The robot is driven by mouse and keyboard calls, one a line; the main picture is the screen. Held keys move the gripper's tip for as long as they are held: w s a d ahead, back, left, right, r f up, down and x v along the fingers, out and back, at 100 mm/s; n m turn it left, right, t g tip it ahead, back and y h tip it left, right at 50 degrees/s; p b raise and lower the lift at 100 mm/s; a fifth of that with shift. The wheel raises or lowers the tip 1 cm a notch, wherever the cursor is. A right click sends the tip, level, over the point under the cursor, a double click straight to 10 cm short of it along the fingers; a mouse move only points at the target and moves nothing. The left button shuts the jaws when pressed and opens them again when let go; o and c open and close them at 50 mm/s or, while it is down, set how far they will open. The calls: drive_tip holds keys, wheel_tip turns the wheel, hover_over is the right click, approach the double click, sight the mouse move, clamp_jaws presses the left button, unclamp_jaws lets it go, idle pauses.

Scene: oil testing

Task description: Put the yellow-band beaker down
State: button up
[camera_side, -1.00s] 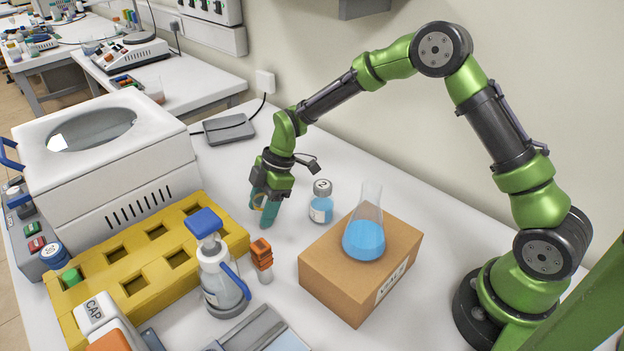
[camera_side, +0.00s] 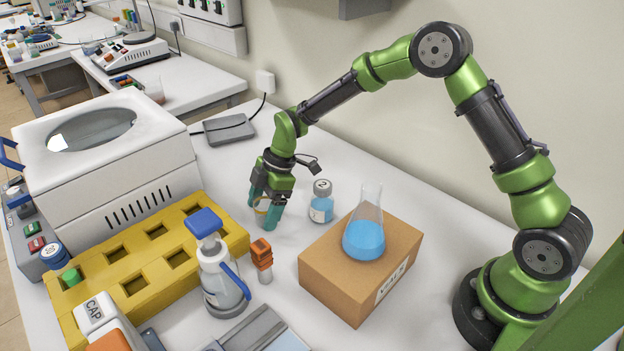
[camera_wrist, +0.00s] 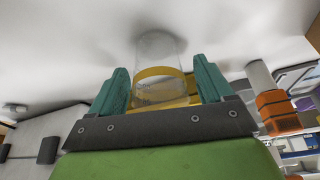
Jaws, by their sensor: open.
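The yellow-band beaker (camera_wrist: 158,62) is a clear glass beaker with a yellow band. In the wrist view it stands between the two teal fingers of my gripper (camera_wrist: 162,88), with a gap showing at its sides. In the side view my gripper (camera_side: 266,212) is low over the white bench, its fingers apart around the beaker. The beaker is mostly hidden there; a little of its yellow band (camera_side: 262,205) shows between the fingers. It appears to rest on the bench.
A cardboard box (camera_side: 335,275) carries a blue flask (camera_side: 364,238). The yellow rack (camera_side: 150,262), a blue-topped dispenser bottle (camera_side: 220,275) and an orange-capped tube (camera_side: 262,258) stand to the left and front.

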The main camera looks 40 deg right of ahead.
drive_tip(key=s+d+r+m+t+h, duration=0.1)
drive_tip(key=s+d+r+m, duration=0.15)
drive_tip(key=r, duration=0.55)
drive_tip(key=s+d+r+m, duration=0.1)
drive_tip(key=s+d+r, duration=0.2)
drive_tip(key=r, duration=0.5)
drive_tip(key=s+d+r+m+t, duration=0.2)
drive_tip(key=s+r+m, duration=0.1)
drive_tip(key=s+m, duration=0.5)
drive_tip(key=s+d+r+m+t+h, duration=0.1)
drive_tip(key=s+d+r+m+t, duration=0.2)
drive_tip(key=s+m, duration=0.5)
drive_tip(key=s, duration=0.4)
drive_tip(key=shift+d+r, duration=0.25)
drive_tip(key=shift+r, duration=0.05)
